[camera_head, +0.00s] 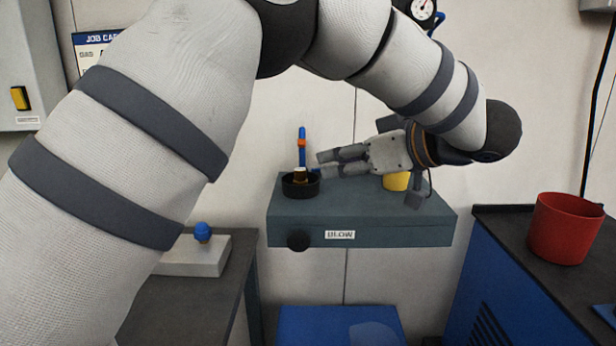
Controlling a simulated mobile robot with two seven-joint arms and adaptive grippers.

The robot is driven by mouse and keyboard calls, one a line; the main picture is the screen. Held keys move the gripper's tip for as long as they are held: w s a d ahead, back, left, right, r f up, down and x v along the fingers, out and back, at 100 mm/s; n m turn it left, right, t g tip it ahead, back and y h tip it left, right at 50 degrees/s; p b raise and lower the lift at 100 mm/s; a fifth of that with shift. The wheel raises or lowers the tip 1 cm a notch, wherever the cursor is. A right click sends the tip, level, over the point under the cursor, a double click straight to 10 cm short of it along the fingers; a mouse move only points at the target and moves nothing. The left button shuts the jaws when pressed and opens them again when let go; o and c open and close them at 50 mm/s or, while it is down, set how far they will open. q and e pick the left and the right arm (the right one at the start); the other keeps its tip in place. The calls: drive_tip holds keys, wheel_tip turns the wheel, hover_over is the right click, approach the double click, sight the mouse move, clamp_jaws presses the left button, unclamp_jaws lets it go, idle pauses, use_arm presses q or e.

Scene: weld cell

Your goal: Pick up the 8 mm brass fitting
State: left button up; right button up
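A small brass-coloured piece (300,174), which looks like the fitting, stands in a round black dish (301,188) at the left of the grey-green shelf (375,216). Its size marking cannot be read. My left gripper (320,165) reaches in from the right, above the shelf, with its fingers pointing left. The fingers are apart with nothing between them. The fingertips are just right of and slightly above the brass piece, apart from it in the picture; the depth between them is hard to tell. My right gripper is not in view.
A blue upright with an orange band (302,145) stands by the dish. A yellow container (396,181) is partly hidden below my gripper. A red bucket (565,228) stands on the right bench. A pale block with a blue knob (203,232) is on the left bench.

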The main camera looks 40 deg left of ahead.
sight(300, 170)
use_arm(q)
drive_tip(key=x, duration=0.8)
drive_tip(key=shift+s+a+f+p, duration=0.1)
drive_tip(key=shift+s+a+p, duration=0.15)
drive_tip(key=shift+a+p, duration=0.1)
clamp_jaws()
